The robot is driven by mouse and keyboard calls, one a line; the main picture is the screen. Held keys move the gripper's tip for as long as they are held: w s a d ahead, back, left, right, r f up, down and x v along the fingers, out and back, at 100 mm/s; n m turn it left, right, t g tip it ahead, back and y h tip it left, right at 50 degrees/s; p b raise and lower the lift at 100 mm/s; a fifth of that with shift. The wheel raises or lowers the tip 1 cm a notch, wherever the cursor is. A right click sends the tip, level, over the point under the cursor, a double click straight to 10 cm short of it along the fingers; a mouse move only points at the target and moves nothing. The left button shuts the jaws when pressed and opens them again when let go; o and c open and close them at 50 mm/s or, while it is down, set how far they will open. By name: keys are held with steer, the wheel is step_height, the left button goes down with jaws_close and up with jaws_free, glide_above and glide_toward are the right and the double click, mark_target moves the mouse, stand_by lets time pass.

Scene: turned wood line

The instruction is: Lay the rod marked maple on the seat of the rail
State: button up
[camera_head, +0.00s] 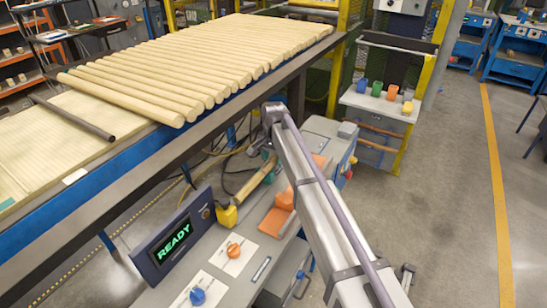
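Several long pale wooden rods (190,68) lie side by side on the sloping line bed; no maple mark is readable on any of them. A short pale rod (255,181) lies tilted below the bed, its lower end near a yellow block (227,214) on the grey bench. My arm comes up from the lower right, and its wrist bends down by the bed's edge. My gripper (262,150) is small and partly hidden below the wrist, near the short rod's upper end. I cannot tell whether it touches the rod. I cannot make out the rail's seat for certain.
A panel reading READY (173,240) stands at the front of the bench, beside an orange knob (233,250) and a blue knob (197,296). Orange blocks (274,222) sit near my arm. A dark bar (73,117) crosses the bed.

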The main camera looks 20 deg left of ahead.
steer(key=shift+r, duration=0.1)
step_height(320, 180, up, 13)
steer(key=p, duration=1.3)
steer(key=s+d, duration=0.4)
steer(key=d, duration=0.8)
steer(key=s+d, duration=0.4)
steer(key=d, duration=0.7)
steer(key=s+d+n, duration=0.2)
steer(key=s+d, duration=1.5)
steer(key=d, duration=0.3)
steer(key=shift+s+d, duration=0.25)
steer(key=shift+d, duration=0.1)
